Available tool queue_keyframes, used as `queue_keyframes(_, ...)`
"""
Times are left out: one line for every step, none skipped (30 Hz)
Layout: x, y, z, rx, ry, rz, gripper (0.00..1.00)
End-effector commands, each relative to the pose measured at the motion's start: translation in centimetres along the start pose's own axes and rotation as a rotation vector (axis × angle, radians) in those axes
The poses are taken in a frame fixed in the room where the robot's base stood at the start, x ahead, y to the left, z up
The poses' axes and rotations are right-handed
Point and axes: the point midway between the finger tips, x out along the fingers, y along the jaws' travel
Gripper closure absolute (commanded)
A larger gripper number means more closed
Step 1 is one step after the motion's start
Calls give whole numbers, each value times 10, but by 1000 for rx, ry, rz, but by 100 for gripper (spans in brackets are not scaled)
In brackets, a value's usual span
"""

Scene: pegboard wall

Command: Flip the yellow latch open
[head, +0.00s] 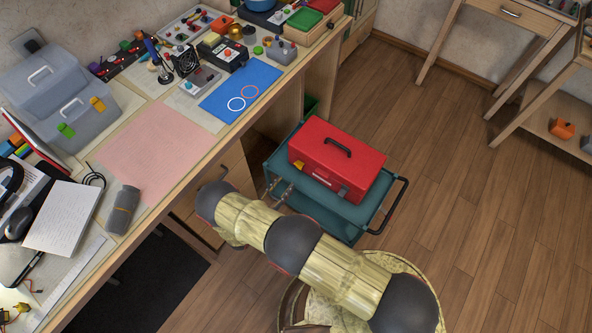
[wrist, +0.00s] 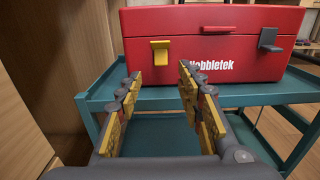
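The yellow latch (wrist: 160,53) is on the left part of the front face of a red toolbox (wrist: 222,28). It hangs down flat against the face. In the head view the latch (head: 299,167) shows as a small yellow spot on the red toolbox (head: 336,157). My gripper (wrist: 160,74) is open and empty, its two yellow-padded fingers pointing at the toolbox. The latch shows between and just above the fingertips, with a gap still between them and it. In the head view my gripper (head: 281,189) is in front of the toolbox's left end.
A grey latch (wrist: 269,40) sits on the toolbox's right. The toolbox stands on a teal cart (wrist: 256,94) beside the wooden workbench (head: 205,150). A grey toolbox (head: 55,95) with orange and green latches stands on the bench.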

Motion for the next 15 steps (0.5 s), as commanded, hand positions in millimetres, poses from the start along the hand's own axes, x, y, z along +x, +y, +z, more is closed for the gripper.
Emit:
queue_keyframes(4, 0, 1, 1, -5, -4, 62)
queue_keyframes(6, -1, 1, 2, -6, -5, 62)
queue_keyframes(11, -1, 1, 3, -6, -7, 62)
queue_keyframes(15, -1, 1, 3, -6, -8, 62)
queue_keyframes(20, -1, 1, 3, -5, -8, 62)
queue_keyframes(26, -2, 1, 3, -5, -9, 62)
queue_keyframes(31, -2, 0, 3, -5, -9, 62)
queue_keyframes(36, -1, 0, 4, -5, -9, 62)
queue_keyframes(42, -2, 0, 3, -5, -10, 62)
queue_keyframes(47, -2, 0, 3, -5, -10, 62)
queue_keyframes(51, -2, 0, 3, -5, -9, 62)
queue_keyframes(56, -2, 1, 4, -5, -9, 62)
queue_keyframes(60, -2, 1, 4, -5, -9, 62)
queue_keyframes(64, -2, 1, 4, -5, -8, 62)
queue_keyframes(67, -2, 1, 3, -5, -8, 62)
